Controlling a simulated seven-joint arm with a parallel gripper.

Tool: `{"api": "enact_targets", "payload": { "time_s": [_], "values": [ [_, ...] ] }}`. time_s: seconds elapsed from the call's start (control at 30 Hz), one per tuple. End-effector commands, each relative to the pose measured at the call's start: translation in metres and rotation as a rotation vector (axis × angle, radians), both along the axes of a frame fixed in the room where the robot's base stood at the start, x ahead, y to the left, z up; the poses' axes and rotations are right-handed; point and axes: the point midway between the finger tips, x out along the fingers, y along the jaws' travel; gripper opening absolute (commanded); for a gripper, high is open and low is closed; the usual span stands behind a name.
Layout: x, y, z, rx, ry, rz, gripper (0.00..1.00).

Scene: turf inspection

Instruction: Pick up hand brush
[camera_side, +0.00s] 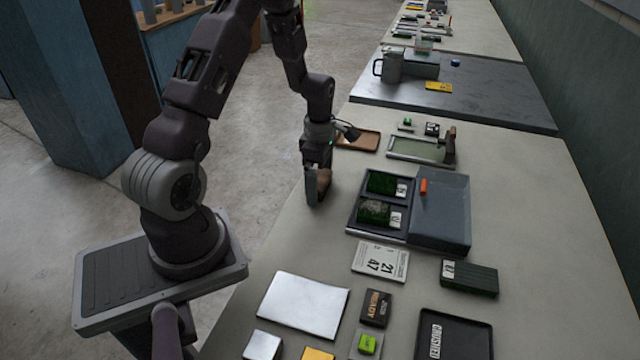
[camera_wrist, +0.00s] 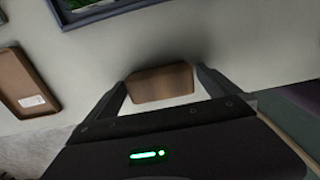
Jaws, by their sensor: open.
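A brown wooden-looking block, which I take to be the hand brush (camera_wrist: 163,83), lies between the two fingers of my gripper (camera_wrist: 160,92) in the wrist view. In the side view the brush (camera_side: 324,181) shows only partly, beside the fingers near the table's left edge; the rest is hidden behind my gripper (camera_side: 314,188). My gripper points down with its fingers apart, one on each side of the brush. I see no bristles, and I cannot tell whether a finger touches it.
A brown tray (camera_side: 358,140) lies just behind my gripper; it also shows in the wrist view (camera_wrist: 22,82). A dark case (camera_side: 440,210) with green turf samples (camera_side: 374,212) stands close on the right. A silver plate (camera_side: 303,303) lies in front. The table's left edge is close.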

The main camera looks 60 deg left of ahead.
Motion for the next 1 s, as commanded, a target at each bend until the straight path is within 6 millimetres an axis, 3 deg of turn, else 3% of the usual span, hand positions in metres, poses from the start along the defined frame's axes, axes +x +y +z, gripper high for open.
{"api": "enact_targets", "payload": {
  "time_s": [0.13,0.47,0.67,1.0],
  "values": [
    [0.000,0.000,0.000,0.000,0.000,-0.001,0.98],
    [0.000,0.000,0.001,0.000,0.000,-0.002,0.33],
    [0.000,0.000,0.004,0.001,-0.001,-0.002,0.32],
    [0.001,0.000,0.082,0.003,-0.004,-0.003,0.32]
  ]
}}
